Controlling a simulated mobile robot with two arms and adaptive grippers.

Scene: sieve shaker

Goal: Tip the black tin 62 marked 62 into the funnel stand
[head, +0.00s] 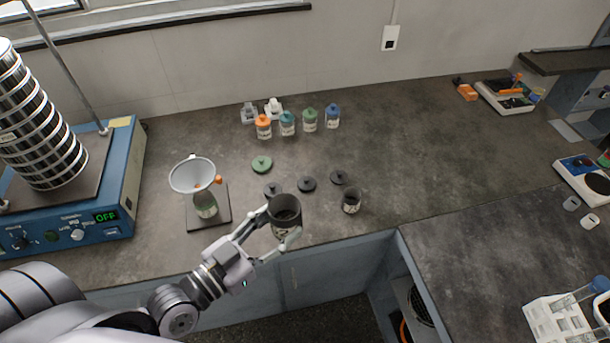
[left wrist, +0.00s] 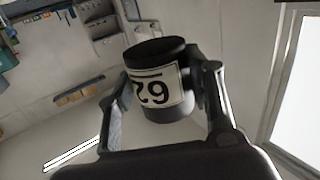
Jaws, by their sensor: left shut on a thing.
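My left gripper (head: 270,230) is shut on the black tin 62 (head: 286,207) and holds it above the front edge of the bench. The tin is open at the top, and its inside looks dark. In the left wrist view the tin (left wrist: 155,100) sits between both fingers, with its white label reading 62 upside down. The funnel stand (head: 222,215) is left of the gripper, with a white funnel (head: 190,178) above a greenish bottle (head: 205,205). The tin is to the right of the funnel and apart from it. My right gripper is not in view.
Another dark open tin (head: 351,202) stands to the right. Jars with coloured lids (head: 287,124) stand farther back. The sieve shaker (head: 75,190) fills the left.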

